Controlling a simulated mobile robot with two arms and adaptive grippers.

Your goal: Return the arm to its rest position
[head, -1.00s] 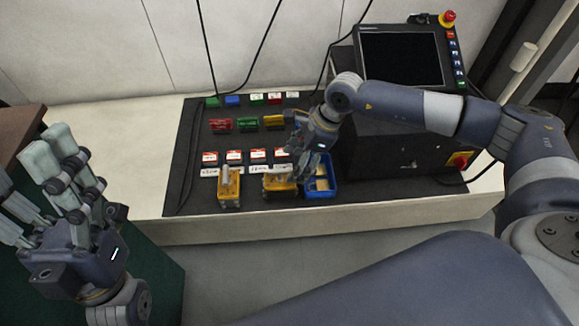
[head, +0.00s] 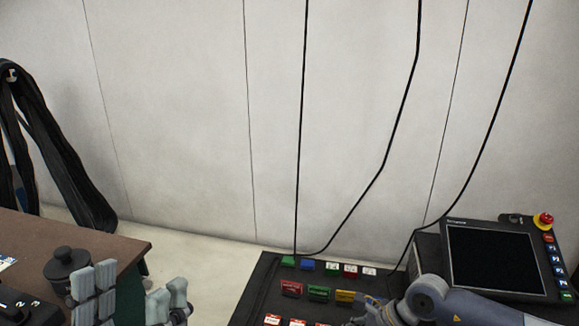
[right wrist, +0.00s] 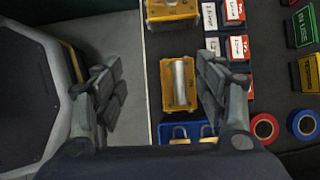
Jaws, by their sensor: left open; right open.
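My right gripper (right wrist: 158,72) is open in the right wrist view. Its two fingers stand apart, above a yellow box with a silver cylinder (right wrist: 179,86), with nothing seen between them in their grip. In the head view, part of my right arm shows at the lower right, over the dark board's right side; its fingers are cut off or hidden. My left gripper (head: 128,292) is open at the bottom left of the head view, in front of the brown table. Its fingers are spread and empty, and its palm is below the frame.
A dark board (head: 262,287) carries coloured tags. A control panel with a screen (head: 492,256) stands right of it. A black lidded pot (head: 68,272) stands on the brown table (head: 110,245). A blue tray (right wrist: 165,132) with padlocks and tape rolls (right wrist: 264,128) lie near my right gripper.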

